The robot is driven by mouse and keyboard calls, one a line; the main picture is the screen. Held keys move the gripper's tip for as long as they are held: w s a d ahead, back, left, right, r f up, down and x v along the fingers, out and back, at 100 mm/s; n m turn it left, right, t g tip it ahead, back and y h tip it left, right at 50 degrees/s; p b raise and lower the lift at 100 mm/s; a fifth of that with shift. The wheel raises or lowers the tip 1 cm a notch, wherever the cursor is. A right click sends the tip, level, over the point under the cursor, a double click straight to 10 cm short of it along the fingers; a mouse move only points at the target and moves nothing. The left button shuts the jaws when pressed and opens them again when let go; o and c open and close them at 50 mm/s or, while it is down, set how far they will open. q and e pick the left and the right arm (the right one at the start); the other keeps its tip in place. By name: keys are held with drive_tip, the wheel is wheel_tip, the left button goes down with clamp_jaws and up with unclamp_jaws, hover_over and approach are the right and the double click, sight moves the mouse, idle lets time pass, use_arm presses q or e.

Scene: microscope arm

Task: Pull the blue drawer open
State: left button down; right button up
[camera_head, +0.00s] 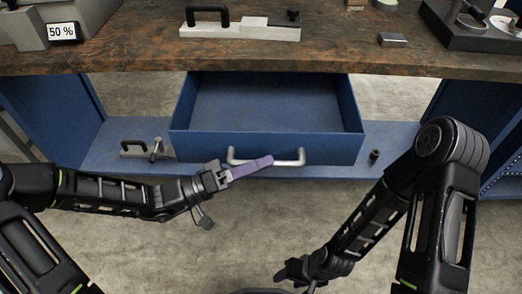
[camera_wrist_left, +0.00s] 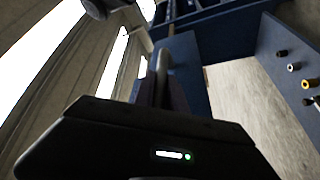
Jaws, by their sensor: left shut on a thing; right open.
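The blue drawer (camera_head: 265,106) is pulled out from under the wooden bench, and its empty inside shows in the head view. A pale bar handle (camera_head: 290,158) runs across its front. My left gripper (camera_head: 262,164) reaches in from the left and its purple-grey fingers are shut on the handle. In the left wrist view the handle (camera_wrist_left: 163,62) rises between the fingers, beside the blue drawer front (camera_wrist_left: 190,75). My right gripper (camera_head: 290,277) hangs low at the bottom of the head view, apart from the drawer and empty; its fingertips are hard to make out.
The wooden bench top (camera_head: 340,55) spans the back, with a white block with a black handle (camera_head: 240,27), a "50 %" display (camera_head: 63,31) and a dark device (camera_head: 480,25) on it. A blue lower shelf (camera_head: 110,152) lies below. The floor in front is clear.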

use_arm(q)
drive_tip(key=shift+s, duration=0.1)
drive_tip(key=c, duration=1.4)
unclamp_jaws()
drive_tip(key=shift+o, duration=0.2)
drive_tip(key=shift+a, duration=0.1)
drive_tip(key=v, duration=0.7)
drive_tip(key=shift+a+f+p, duration=0.15)
drive_tip(key=shift+a+p, duration=0.1)
drive_tip(key=shift+p, duration=0.05)
drive_tip(key=shift+s, duration=0.1)
